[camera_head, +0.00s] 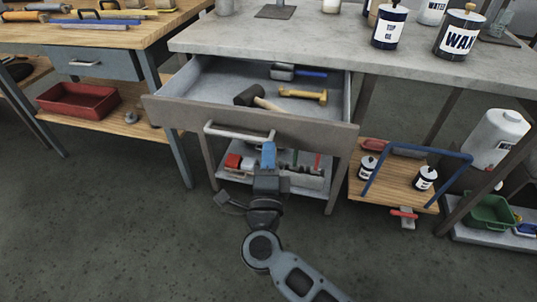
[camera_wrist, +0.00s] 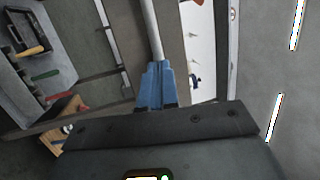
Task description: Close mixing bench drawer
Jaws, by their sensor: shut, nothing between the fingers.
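The mixing bench drawer (camera_head: 300,123) is pulled out from under the grey bench top, with its inside open to view in the head view. A mallet, a yellow tool and a blue-handled tool lie in it. Its pale bar handle (camera_head: 238,132) runs along the front and also shows in the wrist view (camera_wrist: 150,30). My gripper (camera_head: 268,148) has blue fingers, shut, with nothing between them. The fingertips (camera_wrist: 155,68) are at the handle's right part, in front of the drawer face. I cannot tell whether they touch the handle.
The grey bench top (camera_head: 280,45) carries labelled tins, including a wax tin (camera_head: 459,35). A wooden bench with a closed drawer (camera_head: 92,64) and a red tray (camera_head: 77,100) stands left. A wooden carrier (camera_head: 395,180) with a blue handle stands right. The floor (camera_head: 120,230) in front is clear.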

